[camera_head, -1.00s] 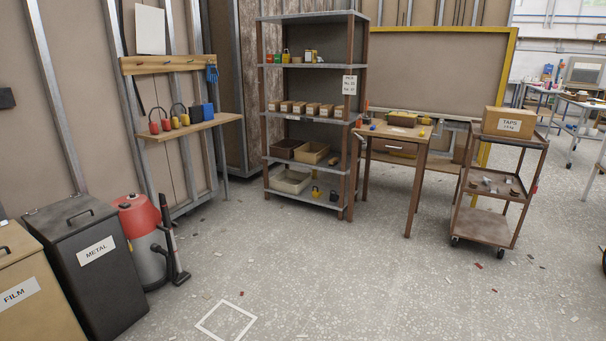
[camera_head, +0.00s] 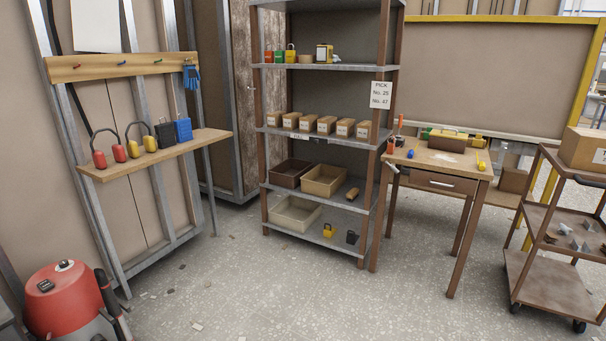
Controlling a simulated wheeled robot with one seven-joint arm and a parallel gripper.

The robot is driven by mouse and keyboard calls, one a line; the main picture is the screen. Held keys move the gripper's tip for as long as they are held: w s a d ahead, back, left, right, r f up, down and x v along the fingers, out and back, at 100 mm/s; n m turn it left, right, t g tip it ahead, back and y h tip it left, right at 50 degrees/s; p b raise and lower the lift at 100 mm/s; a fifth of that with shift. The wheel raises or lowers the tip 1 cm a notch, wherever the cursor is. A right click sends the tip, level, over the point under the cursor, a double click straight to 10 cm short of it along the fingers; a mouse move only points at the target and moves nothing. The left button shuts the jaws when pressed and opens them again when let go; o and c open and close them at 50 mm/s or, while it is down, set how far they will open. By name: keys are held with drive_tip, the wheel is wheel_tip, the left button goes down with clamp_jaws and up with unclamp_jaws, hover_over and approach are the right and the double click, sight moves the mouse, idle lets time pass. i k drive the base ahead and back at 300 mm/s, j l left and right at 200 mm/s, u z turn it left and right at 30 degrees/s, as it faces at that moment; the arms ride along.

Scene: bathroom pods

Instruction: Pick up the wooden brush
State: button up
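No object shows clearly enough to name as the wooden brush for certain. A small tan, wood-coloured item (camera_head: 352,193) with a darker part lies on a low level of the metal shelf rack (camera_head: 330,199), right of the bins; it may be the brush, but it is too small to tell. A brown block-like item (camera_head: 447,140) sits at the back of the wooden workbench (camera_head: 440,158), among small tools; its kind is also unclear. My gripper is not in view.
A red vacuum (camera_head: 65,300) stands at lower left, below a wall shelf (camera_head: 160,155) with ear defenders. A trolley (camera_head: 545,270) with a cardboard box (camera_head: 583,148) stands at right. The speckled floor (camera_head: 330,300) ahead is open, with scattered debris.

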sight(351, 195)
drive_tip(key=i, duration=2.15)
drive_tip(key=i+l, duration=0.1)
drive_tip(key=i, duration=2.05)
drive_tip(key=i+l, duration=0.1)
drive_tip(key=i, duration=0.45)
drive_tip(key=u, duration=0.05)
